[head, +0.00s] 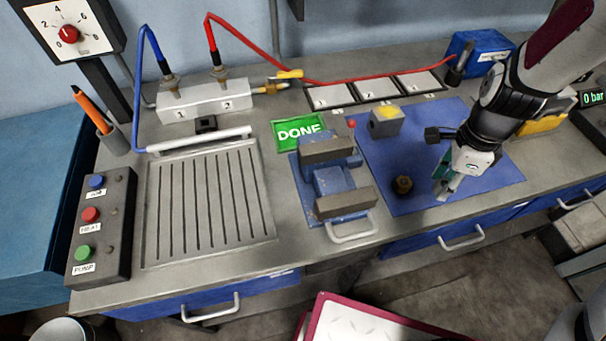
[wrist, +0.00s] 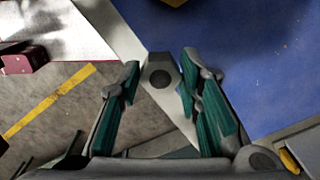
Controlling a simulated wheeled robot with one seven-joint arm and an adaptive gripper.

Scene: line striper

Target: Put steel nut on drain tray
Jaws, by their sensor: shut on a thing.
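My gripper (head: 443,187) is over the front right part of the blue mat (head: 385,150). In the wrist view my gripper (wrist: 160,88) is shut on the steel nut (wrist: 161,74), a grey six-sided piece with a dark hole, held between the fingertips. In the head view the nut is mostly hidden by the fingers, and its height over the mat is hard to tell. The drain tray (head: 205,205), a grey slotted plate with a raised rim, lies empty on the left of the bench, far from my gripper.
A brown hex nut (head: 402,185) lies on the mat left of my gripper. A blue vise (head: 333,180), a green DONE sign (head: 299,131) and a grey block with a yellow top (head: 386,121) stand between gripper and tray. A button box (head: 100,228) flanks the tray's left side.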

